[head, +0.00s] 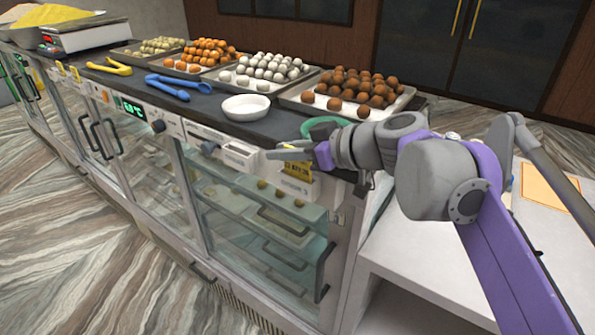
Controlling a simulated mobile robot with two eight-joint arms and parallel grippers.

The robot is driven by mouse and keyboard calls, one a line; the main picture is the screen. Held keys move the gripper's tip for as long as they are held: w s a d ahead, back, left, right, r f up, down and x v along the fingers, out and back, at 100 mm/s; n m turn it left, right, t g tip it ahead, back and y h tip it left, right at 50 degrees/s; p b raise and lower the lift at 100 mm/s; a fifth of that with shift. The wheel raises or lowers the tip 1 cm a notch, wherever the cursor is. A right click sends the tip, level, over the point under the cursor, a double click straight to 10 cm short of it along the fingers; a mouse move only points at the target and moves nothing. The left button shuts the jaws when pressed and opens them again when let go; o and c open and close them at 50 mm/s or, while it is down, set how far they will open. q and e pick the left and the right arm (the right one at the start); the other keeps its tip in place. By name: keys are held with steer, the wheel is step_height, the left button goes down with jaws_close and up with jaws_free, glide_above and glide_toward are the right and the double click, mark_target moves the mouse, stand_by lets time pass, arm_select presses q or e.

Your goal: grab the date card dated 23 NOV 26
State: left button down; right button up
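A yellow date card (298,170) sits on the front rail of the counter, near its right end. Its print is too small to read, so I cannot confirm its date. My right gripper (286,153) is directly above and in front of this card, with its fingers pointing left along the rail. It overlaps the card's upper edge in the picture. I cannot tell whether it touches the card or how far its fingers are apart. Other small yellow cards (75,73) stand farther left along the same rail. My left gripper is not in view.
On the counter top are trays of round sweets (357,88), a white bowl (246,107), blue tongs (180,86), yellow tongs (110,67) and a green ring-shaped item (322,127). A scale (85,35) stands far left. Glass doors with handles (323,273) lie below the rail.

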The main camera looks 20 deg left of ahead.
steer(key=shift+d, duration=0.1)
jaws_close()
steer(key=shift+r, duration=0.1)
